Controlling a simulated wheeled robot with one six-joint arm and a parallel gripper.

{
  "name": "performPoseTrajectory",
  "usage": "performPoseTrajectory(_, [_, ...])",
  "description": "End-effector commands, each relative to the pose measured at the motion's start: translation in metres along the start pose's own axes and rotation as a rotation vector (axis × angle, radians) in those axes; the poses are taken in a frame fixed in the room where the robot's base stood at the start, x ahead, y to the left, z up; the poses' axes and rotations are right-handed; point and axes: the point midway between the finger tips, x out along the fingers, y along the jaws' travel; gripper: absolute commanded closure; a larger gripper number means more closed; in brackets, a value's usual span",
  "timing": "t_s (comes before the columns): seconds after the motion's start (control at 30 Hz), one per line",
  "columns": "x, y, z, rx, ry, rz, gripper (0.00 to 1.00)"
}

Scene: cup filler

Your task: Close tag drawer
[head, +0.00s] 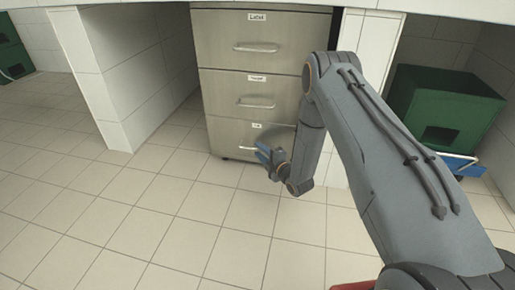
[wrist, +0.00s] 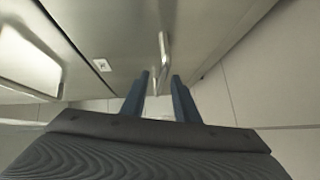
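The tag drawer (head: 229,132) seems to be the bottom drawer of the metal cabinet; its small label is hard to read. Its front looks about flush with the drawers above in the head view, and I see no clear gap. My gripper (head: 262,153) is low in front of its right part and hides some of it, including most of its handle. In the wrist view my gripper (wrist: 160,76) is open, with two blue fingers apart and nothing between them. A metal handle (wrist: 163,48) is just beyond the fingertips on a drawer front (wrist: 125,25); I cannot tell whether they touch.
The top drawer (head: 225,30), marked Label, and the middle drawer (head: 225,92) look shut. White tiled panels flank the cabinet. A green box (head: 440,105) stands at right with a blue tray (head: 462,165) in front. The tiled floor (head: 130,220) at left is clear.

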Motion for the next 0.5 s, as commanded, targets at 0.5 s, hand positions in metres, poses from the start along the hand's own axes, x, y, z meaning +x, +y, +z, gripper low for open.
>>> performPoseTrajectory(0.5, [-0.052, -0.003, 0.0, 0.001, 0.001, -0.006, 0.72])
